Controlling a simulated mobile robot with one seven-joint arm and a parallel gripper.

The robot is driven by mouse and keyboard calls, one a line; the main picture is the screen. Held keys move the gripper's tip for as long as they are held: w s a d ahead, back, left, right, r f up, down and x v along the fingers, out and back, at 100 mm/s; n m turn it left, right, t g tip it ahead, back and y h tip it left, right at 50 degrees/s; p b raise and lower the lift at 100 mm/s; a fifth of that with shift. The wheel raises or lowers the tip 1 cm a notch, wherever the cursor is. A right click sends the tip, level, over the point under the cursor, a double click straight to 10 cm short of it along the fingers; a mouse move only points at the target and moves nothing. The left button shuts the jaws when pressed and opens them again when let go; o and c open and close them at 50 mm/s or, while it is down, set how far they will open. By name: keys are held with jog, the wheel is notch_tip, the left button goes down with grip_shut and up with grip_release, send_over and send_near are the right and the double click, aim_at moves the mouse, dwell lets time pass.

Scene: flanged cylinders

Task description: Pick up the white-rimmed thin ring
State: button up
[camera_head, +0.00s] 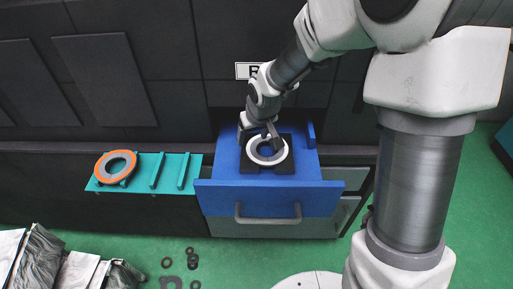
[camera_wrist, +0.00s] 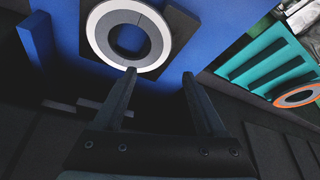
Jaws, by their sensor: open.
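The white-rimmed thin ring (camera_head: 267,151) lies flat on a dark block (camera_head: 285,165) in the open blue drawer. In the wrist view the ring (camera_wrist: 97,30) has a white outer rim, a grey inner band and a round centre hole. My gripper (camera_head: 268,135) is over the back part of the drawer, close to the ring's far edge. In the wrist view my gripper (camera_wrist: 159,75) is open and its jaws are empty. The left fingertip appears right at the ring's rim; I cannot tell whether it touches.
The blue drawer (camera_head: 220,197) has a grey handle and side walls around the ring. To the left, an orange-rimmed ring (camera_head: 103,168) sits on a teal rack (camera_head: 145,171) with upright dividers. Small dark parts (camera_head: 167,262) lie on the green floor. A dark cabinet wall stands behind.

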aim_at(252, 151)
jog(key=x, duration=0.2)
jog(key=b+x, duration=0.1)
jog(key=s+x, duration=0.1)
jog(key=x, duration=0.1)
jog(key=shift+w+d+f, duration=0.15)
jog(key=shift+d+f, duration=0.1)
jog(key=shift+f, duration=0.25)
grip_shut()
jog(key=shift+f, duration=0.1)
dwell(0.9)
